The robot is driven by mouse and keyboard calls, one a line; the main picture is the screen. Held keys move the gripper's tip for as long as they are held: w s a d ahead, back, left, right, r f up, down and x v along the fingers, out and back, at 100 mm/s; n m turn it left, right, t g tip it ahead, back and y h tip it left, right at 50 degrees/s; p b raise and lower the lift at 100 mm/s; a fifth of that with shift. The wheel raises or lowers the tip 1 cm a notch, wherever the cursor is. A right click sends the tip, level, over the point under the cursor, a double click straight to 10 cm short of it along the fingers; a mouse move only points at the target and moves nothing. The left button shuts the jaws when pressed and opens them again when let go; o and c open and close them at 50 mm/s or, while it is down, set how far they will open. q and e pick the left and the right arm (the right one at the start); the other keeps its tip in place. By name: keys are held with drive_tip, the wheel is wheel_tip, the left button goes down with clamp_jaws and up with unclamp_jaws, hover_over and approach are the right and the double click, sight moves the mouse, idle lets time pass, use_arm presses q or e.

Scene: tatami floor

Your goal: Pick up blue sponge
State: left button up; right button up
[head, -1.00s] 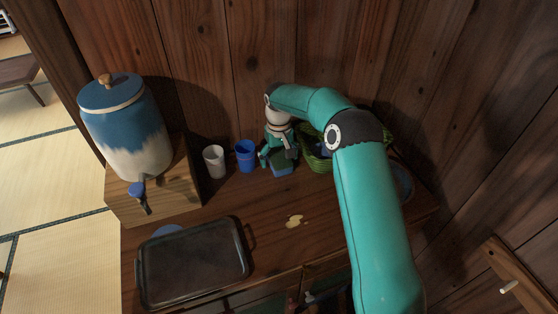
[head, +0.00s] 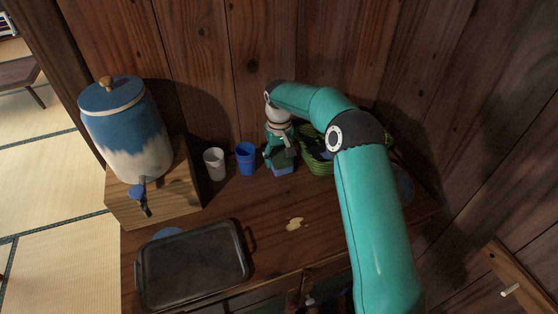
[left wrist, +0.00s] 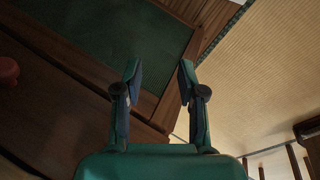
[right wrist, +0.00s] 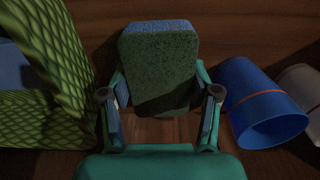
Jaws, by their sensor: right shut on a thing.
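The blue sponge (right wrist: 160,62) has a dark green scouring face and a blue edge. In the right wrist view it stands between the two fingers of my right gripper (right wrist: 160,100), which is shut on its sides. In the head view the sponge (head: 283,169) shows just below my right gripper (head: 280,155), at the cabinet top; I cannot tell whether it touches the wood. My left gripper (left wrist: 158,80) is open and empty in the left wrist view, beside the cabinet and above the tatami.
A green basket (head: 317,163) stands right of the sponge. A blue cup (head: 246,160) and a white cup (head: 214,164) stand to its left. The wood around the spill is clear.

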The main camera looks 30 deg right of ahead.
sight(279, 155)
wheel_tip(279, 155, up, 9)
drive_tip(key=shift+w, duration=0.1)
wheel_tip(279, 155, up, 10)
drive_tip(key=p, duration=0.3)
drive_tip(key=shift+f, duration=0.2)
drive_tip(key=shift+o, duration=0.4)
